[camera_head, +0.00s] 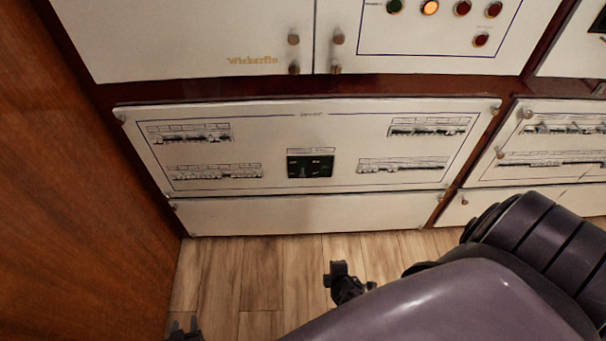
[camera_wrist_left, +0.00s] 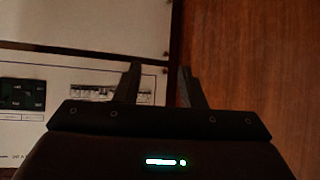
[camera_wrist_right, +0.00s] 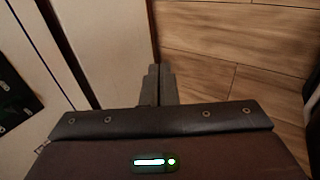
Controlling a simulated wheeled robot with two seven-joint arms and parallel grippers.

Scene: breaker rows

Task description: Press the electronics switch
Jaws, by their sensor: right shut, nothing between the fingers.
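The white breaker panel (camera_head: 330,130) holds several rows of small breakers, such as the upper left row (camera_head: 190,133), lower left row (camera_head: 215,172), upper right row (camera_head: 430,127) and lower right row (camera_head: 402,165). Labels are too small to read, so I cannot tell which switch is electronics. My left gripper (camera_head: 184,327) is at the bottom left, apart from the panel; in its wrist view (camera_wrist_left: 160,85) the fingers are spread and empty. My right gripper (camera_head: 344,282) is over the floor, below the panel; its fingers are together and empty in its wrist view (camera_wrist_right: 159,84).
A dark display block (camera_head: 310,166) sits mid-panel. Above is a white cabinet with knobs and coloured indicator lights (camera_head: 430,8). A wooden wall (camera_head: 70,180) stands close on the left. Another breaker panel (camera_head: 560,140) is at right. The plank floor (camera_head: 265,270) is clear.

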